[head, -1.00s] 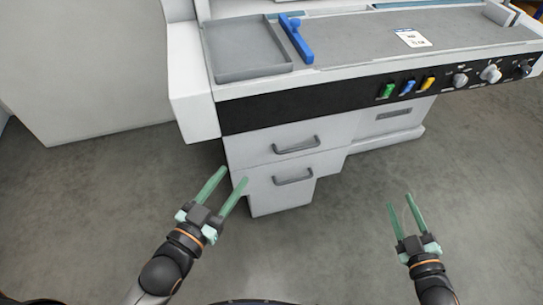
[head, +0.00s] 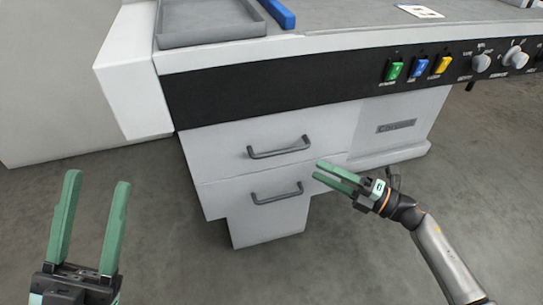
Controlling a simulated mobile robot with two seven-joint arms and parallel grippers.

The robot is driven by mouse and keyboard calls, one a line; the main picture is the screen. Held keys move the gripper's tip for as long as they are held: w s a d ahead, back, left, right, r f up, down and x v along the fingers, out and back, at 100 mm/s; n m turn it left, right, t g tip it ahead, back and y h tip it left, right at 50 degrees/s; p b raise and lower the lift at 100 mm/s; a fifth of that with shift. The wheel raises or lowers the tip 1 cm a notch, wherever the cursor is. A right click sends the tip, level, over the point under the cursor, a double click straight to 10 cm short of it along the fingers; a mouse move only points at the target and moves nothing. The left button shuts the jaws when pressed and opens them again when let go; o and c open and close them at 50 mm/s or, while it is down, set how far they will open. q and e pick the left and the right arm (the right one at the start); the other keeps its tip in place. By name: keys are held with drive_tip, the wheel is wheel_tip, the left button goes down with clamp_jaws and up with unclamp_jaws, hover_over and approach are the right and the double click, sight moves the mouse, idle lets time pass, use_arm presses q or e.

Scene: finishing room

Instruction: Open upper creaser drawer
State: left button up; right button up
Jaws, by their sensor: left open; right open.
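The creaser (head: 270,104) is a white machine with a black control strip. Under the strip is the upper drawer (head: 222,152), shut, with a dark bar handle (head: 279,148). Below it is the lower drawer (head: 225,200), also shut, with a similar handle (head: 277,194). My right gripper (head: 319,170) is open, its green fingers pointing left, just right of and slightly below the upper handle in the picture. It appears apart from both handles. My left gripper (head: 97,182) is open and empty at the lower left, its fingers pointing up, away from the drawers.
A green switch (head: 393,70), a blue switch (head: 418,69), a yellow switch (head: 441,65) and knobs (head: 481,63) sit on the strip. A grey tray (head: 205,35), a blue bar (head: 277,13) and a label (head: 420,11) lie on top. The floor in front is clear.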

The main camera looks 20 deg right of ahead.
sight(281, 152)
drive_tip(key=b+x, duration=0.2)
drive_tip(key=x, duration=1)
drive_tip(key=shift+r, duration=0.1)
drive_tip(key=shift+s, duration=0.1)
drive_tip(key=shift+c, duration=0.4)
clamp_jaws()
drive_tip(key=shift+d, duration=0.1)
idle(0.4)
